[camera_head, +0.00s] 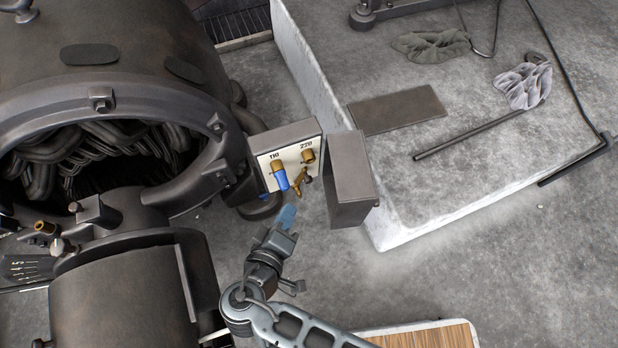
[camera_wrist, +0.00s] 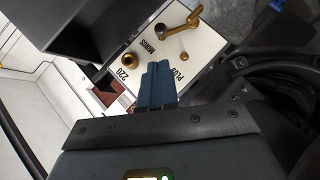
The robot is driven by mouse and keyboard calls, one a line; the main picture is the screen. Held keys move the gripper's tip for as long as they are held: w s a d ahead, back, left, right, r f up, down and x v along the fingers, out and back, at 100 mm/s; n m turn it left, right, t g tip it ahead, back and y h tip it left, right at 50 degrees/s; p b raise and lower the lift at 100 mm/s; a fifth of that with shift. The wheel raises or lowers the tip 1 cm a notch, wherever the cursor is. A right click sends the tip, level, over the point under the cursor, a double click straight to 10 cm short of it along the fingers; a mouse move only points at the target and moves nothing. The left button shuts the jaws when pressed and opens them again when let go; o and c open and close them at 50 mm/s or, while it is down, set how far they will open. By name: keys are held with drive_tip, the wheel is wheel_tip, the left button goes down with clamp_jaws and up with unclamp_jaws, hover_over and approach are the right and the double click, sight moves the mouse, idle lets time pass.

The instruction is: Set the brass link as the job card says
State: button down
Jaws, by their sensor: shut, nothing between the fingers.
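The brass link (camera_head: 299,181) hangs at an angle below the post marked 220 on the pale face of the terminal box (camera_head: 268,166). Brass posts stand under the marks 110 (camera_head: 277,166) and 220 (camera_head: 308,156). My gripper (camera_head: 287,214) is shut and empty, its blue fingers just in front of and below the panel. A brighter blue piece (camera_head: 281,179) shows below the 110 post; I cannot tell what it is. In the wrist view my shut fingers (camera_wrist: 158,75) point at the panel, where a cranked brass piece (camera_wrist: 177,29) and PLUS, MINUS and 220 lettering show. No job card is readable.
A dark box-like cover (camera_head: 350,180) stands out at the panel's right side, close to my gripper. The large dynamo housing (camera_head: 110,85) fills the left. On the pale slab (camera_head: 470,175) lie a dark plate (camera_head: 397,109), rags and a rod (camera_head: 480,134).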

drive_tip(key=b, duration=0.2)
approach(305, 175)
drive_tip(key=x, duration=0.5)
drive_tip(key=shift+r, duration=0.1)
drive_tip(key=shift+d, duration=0.1)
